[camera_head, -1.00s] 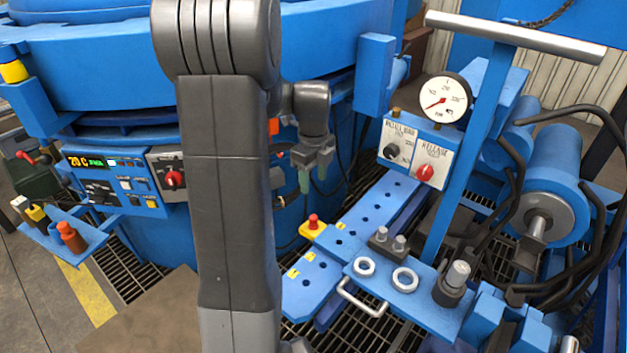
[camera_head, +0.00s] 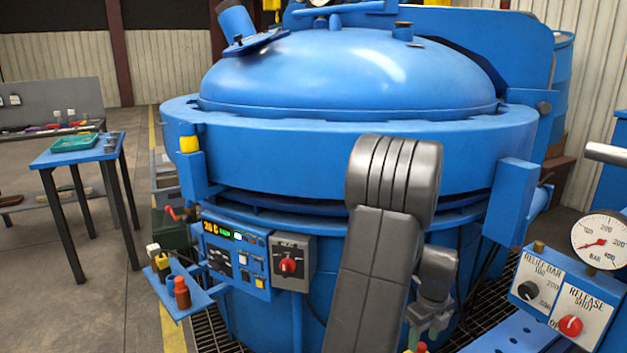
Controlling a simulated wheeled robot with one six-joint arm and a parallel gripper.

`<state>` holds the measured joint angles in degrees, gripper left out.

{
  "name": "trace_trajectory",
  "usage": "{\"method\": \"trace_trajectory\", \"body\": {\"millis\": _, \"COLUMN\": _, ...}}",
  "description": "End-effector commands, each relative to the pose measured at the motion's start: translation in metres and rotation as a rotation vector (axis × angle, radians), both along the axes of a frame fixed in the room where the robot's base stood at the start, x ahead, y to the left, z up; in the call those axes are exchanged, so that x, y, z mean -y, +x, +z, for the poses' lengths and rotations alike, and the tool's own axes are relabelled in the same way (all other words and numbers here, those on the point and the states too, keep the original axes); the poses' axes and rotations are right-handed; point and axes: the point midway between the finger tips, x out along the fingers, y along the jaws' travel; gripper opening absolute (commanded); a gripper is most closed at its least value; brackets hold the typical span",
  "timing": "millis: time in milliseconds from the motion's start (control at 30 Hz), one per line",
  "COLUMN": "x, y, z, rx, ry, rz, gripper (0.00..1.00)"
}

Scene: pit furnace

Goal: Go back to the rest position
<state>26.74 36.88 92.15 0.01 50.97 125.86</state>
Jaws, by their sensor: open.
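My arm rises in front of the blue furnace (camera_head: 300,155), its grey links folded over at the top. My gripper (camera_head: 428,328) hangs low to the right of the upright link, with its greenish fingers pointing down. It is open, with nothing seen between the fingers. The link partly covers the area beside it, and the fingertips are close to the bottom edge of the view. A red button (camera_head: 418,348) shows just below the gripper; I cannot tell the gap between them.
A control panel (camera_head: 237,255) with a lit display and a red-knob switch box (camera_head: 290,265) are on the furnace front. A side shelf (camera_head: 185,300) holds small bottles. The release panel (camera_head: 562,298) and pressure gauge (camera_head: 599,241) stand right. A blue table (camera_head: 75,152) stands left on open floor.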

Motion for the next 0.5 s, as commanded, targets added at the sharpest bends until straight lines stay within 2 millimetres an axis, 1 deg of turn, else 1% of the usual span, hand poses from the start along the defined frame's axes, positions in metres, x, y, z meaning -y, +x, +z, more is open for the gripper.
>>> {"method": "trace_trajectory", "body": {"millis": 33, "x": 0.0, "y": 0.0, "z": -0.013, "rx": -0.003, "ry": 0.001, "rz": 0.0, "gripper": 0.51}}
{"method": "trace_trajectory", "body": {"millis": 167, "x": 0.0, "y": -0.001, "z": -0.032, "rx": -0.002, "ry": 0.001, "rz": 0.0, "gripper": 0.51}}
{"method": "trace_trajectory", "body": {"millis": 200, "x": 0.0, "y": 0.0, "z": -0.022, "rx": 0.002, "ry": -0.001, "rz": 0.0, "gripper": 0.51}}
{"method": "trace_trajectory", "body": {"millis": 267, "x": 0.0, "y": 0.0, "z": -0.015, "rx": 0.002, "ry": -0.001, "rz": 0.0, "gripper": 0.51}}
{"method": "trace_trajectory", "body": {"millis": 500, "x": 0.0, "y": 0.0, "z": -0.009, "rx": 0.0, "ry": 0.0, "rz": 0.0, "gripper": 0.51}}
